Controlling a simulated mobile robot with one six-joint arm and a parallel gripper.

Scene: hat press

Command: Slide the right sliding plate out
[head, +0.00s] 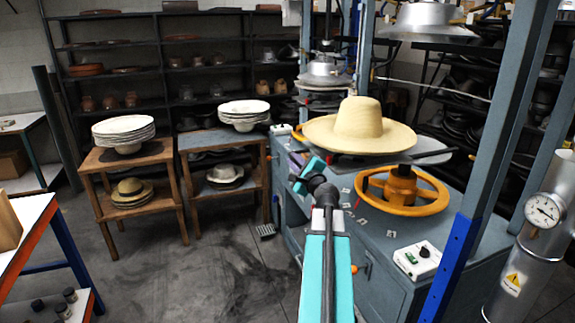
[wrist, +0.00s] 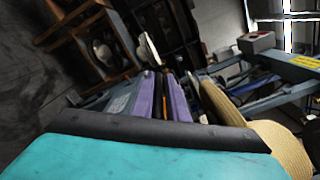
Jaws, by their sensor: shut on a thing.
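The straw hat (head: 357,132), pale and wide-brimmed, rests on the flat grey right sliding plate (head: 338,161) of the nearer press. A dark bar sticks out at the plate's right. My teal arm reaches up from the bottom of the head view. My gripper (head: 299,160), with purple fingers, is at the left side of the plate, below the hat's brim. In the wrist view my gripper (wrist: 161,95) has its two purple fingers close together, with a thin dark and orange strip between them. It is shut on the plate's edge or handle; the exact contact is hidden. The hat (wrist: 278,142) shows at the right there.
Wooden stands (head: 130,180) with stacked hats are at left.

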